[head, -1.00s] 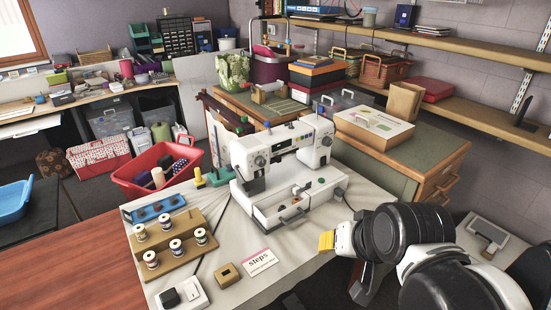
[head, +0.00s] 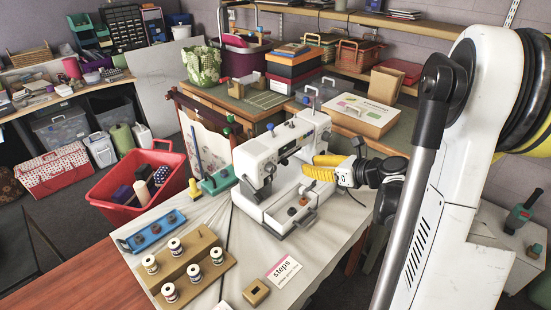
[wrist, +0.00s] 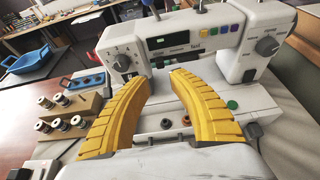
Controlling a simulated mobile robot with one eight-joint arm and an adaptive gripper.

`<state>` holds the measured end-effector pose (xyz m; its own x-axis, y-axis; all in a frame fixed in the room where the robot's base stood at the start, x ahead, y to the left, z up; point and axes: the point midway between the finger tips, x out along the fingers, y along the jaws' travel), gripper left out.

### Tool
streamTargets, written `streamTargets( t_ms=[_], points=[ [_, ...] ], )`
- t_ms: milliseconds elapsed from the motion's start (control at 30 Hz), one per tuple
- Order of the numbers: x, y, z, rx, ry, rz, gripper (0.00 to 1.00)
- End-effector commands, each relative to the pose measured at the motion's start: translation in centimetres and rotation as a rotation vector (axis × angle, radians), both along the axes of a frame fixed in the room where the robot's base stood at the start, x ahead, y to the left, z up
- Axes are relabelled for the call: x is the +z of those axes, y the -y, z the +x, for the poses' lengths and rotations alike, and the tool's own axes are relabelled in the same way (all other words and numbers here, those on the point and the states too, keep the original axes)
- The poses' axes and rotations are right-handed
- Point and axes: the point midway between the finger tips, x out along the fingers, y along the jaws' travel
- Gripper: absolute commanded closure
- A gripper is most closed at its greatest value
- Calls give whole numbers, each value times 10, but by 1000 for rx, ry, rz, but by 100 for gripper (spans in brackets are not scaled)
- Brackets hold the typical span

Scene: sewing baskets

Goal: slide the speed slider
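The white sewing machine (head: 262,153) stands on the pale table top. In the wrist view its front (wrist: 150,42) carries a dark display (wrist: 166,41), a dial at each end and a row of coloured buttons (wrist: 215,31). I cannot make out which part is the speed slider; small labels are blurred. My gripper (head: 316,167) has yellow ribbed fingers and is at the machine's right front, over its base. In the wrist view my gripper (wrist: 160,78) is open and empty, its fingertips spread before the machine's front. I cannot tell whether they touch it.
Left of the machine are a wooden spool stand (head: 190,262), a blue tray (head: 148,231) and a red basket (head: 117,190). A "steps" card (head: 284,269) and small wooden block (head: 256,292) lie in front. A flat box (head: 356,113) sits behind right.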

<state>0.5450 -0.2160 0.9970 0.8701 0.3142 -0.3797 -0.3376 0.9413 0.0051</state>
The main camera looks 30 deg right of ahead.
Motion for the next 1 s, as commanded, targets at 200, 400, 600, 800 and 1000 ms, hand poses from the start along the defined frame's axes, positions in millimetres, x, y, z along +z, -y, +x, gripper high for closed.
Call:
streamTargets(
  t_ms=[200,400,600,800,1000],
  points=[
    [-20,-15,36,7,-1,-4,75],
    [-33,-27,68,6,0,-4,75],
    [-39,-32,85,4,-1,-6,75],
    [-39,-33,87,3,-1,-6,75],
    [-38,-33,87,3,-1,-6,100]
  ],
)
